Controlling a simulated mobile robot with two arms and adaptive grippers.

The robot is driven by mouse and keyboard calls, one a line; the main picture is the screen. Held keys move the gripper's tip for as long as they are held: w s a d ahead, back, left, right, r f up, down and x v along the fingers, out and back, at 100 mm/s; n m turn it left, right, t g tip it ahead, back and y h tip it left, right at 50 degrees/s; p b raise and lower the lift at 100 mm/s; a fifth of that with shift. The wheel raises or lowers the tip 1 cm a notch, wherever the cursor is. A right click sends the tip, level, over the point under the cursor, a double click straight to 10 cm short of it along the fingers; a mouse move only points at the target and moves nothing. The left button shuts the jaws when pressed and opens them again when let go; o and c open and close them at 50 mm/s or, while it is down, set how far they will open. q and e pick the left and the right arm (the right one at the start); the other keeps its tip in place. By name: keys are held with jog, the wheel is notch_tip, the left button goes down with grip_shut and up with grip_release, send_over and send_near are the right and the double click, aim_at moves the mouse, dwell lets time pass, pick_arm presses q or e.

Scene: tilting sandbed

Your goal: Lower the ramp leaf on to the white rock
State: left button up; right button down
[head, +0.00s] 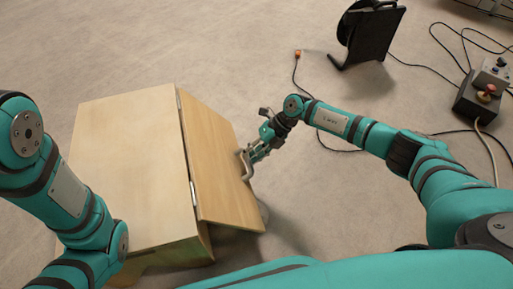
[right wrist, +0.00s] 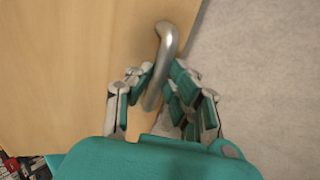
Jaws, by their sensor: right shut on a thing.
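The ramp leaf (head: 220,165) is a light wooden panel hinged along the right edge of a wooden box top. It slopes down to the right, its free edge above the floor. A bent grey metal handle (head: 245,168) sits near its free edge; it also shows in the right wrist view (right wrist: 167,40). My right gripper (head: 250,155) is shut on this handle, with its fingers on either side of it in the wrist view. My left gripper is out of view.
The wooden box (head: 130,150) has a flat top. A black cable reel (head: 368,35) stands at the back, its cable running over the floor. A control box with a red button (head: 482,95) lies at the far right. The floor between is mostly clear.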

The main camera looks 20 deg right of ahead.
jog(key=shift+s+a+f, duration=0.2)
jog(key=shift+s+f, duration=0.05)
jog(key=shift+f, duration=0.35)
jog(key=c, duration=1.6)
grip_release()
jog(key=shift+a, duration=0.1)
jog(key=shift+o, duration=1)
jog(key=shift+w+a+f, duration=0.1)
jog(key=shift+a+f, duration=0.05)
jog(key=shift+f, duration=0.05)
jog(key=shift+o, duration=0.8)
jog(key=shift+w+r, duration=0.1)
jog(key=shift+r, duration=0.15)
jog(key=v, duration=1.2)
jog(key=shift+a, duration=0.15)
